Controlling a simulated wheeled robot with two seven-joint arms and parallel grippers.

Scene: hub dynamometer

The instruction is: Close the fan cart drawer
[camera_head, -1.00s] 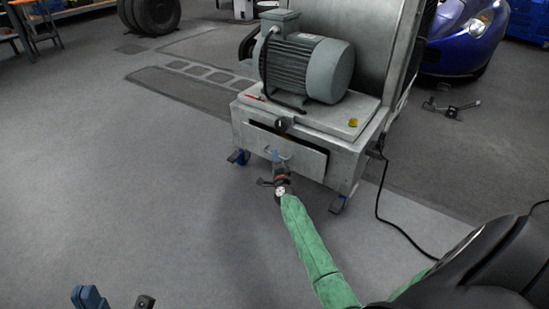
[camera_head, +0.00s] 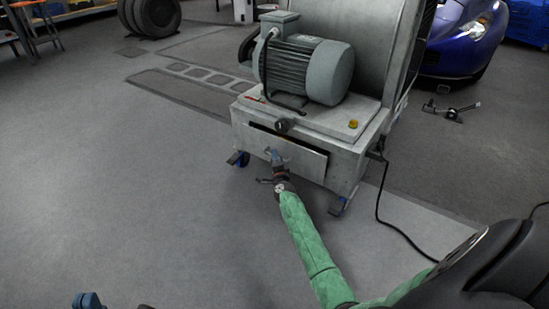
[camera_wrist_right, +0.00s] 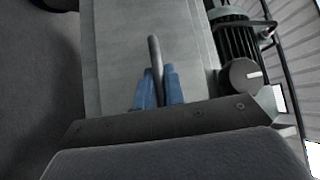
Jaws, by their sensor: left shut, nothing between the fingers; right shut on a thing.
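The fan cart (camera_head: 352,160) is a grey metal cart with a drawer (camera_head: 305,160) in its front. A dark gap shows along the drawer's top edge, so its front stands slightly off the cart. My right gripper (camera_head: 275,155) is at the left part of the drawer front. In the right wrist view its blue fingers (camera_wrist_right: 158,92) are shut on the drawer handle (camera_wrist_right: 154,50), a grey bar. The drawer's grey front (camera_wrist_right: 115,60) lies beyond them. My left gripper (camera_head: 88,301) shows only partly at the bottom left edge, shut and away from the cart.
A grey motor (camera_head: 308,68) sits on the cart top, with a black knob (camera_head: 283,126) above the drawer. The cart has blue-marked casters (camera_head: 238,158). A black cable (camera_head: 380,205) runs along the floor at right. Open floor lies left. A blue car (camera_head: 462,40) stands behind.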

